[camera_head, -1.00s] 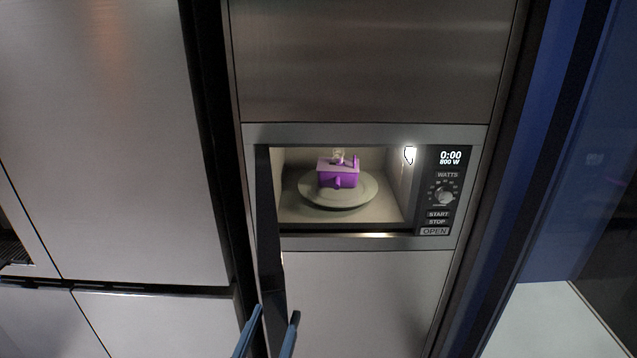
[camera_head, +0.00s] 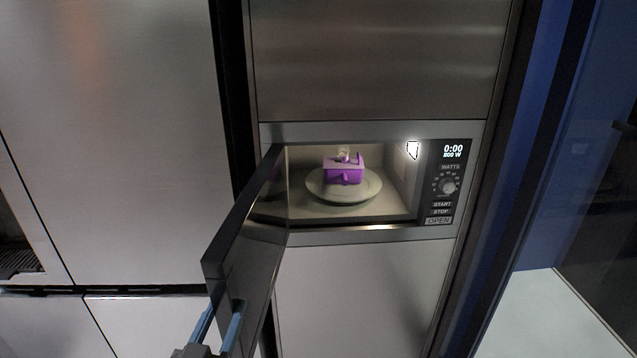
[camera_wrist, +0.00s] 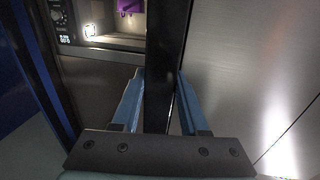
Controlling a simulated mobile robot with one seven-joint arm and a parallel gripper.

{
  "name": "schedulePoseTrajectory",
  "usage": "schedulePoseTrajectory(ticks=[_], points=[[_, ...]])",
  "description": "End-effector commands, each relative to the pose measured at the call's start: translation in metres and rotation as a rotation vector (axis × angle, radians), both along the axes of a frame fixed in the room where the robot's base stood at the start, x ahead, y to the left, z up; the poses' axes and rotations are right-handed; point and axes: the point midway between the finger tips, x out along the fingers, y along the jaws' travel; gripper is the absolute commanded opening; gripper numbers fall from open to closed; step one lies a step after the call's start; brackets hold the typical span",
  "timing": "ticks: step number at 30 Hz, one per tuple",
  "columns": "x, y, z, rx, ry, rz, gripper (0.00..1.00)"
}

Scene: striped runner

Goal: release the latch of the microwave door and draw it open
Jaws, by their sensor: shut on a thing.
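The microwave (camera_head: 350,238) is built into a steel cabinet, with its lit cavity exposed. Its dark door (camera_head: 232,255) is hinged on the left and stands swung outward toward me, wide open. My gripper (camera_head: 222,318) is at the lower free end of the door. In the wrist view the blue fingers of my gripper (camera_wrist: 158,95) stand on either side of the door's dark edge (camera_wrist: 163,60), shut on it. The OPEN button (camera_head: 439,221) is at the bottom of the control panel at right.
Inside the microwave a purple box-like object (camera_head: 344,172) sits on a round plate (camera_head: 325,197). Steel cabinet fronts (camera_head: 110,150) lie to the left. A blue wall panel (camera_head: 560,180) is at right. The space before the cavity is free.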

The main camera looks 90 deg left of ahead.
Motion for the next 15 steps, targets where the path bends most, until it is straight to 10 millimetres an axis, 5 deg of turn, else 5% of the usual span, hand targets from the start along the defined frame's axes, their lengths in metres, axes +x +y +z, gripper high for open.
schedulePoseTrajectory(ticks=[5,6,13,15], points=[[-0.0031,0.0023,0.0056,0.011,-0.002,0.011,0.00],[-0.0031,0.0023,0.0057,0.011,-0.002,0.011,0.49],[-0.0023,0.0016,0.0039,0.007,-0.001,0.008,0.90],[-0.0021,0.0014,0.0033,0.006,-0.001,0.008,0.92]])
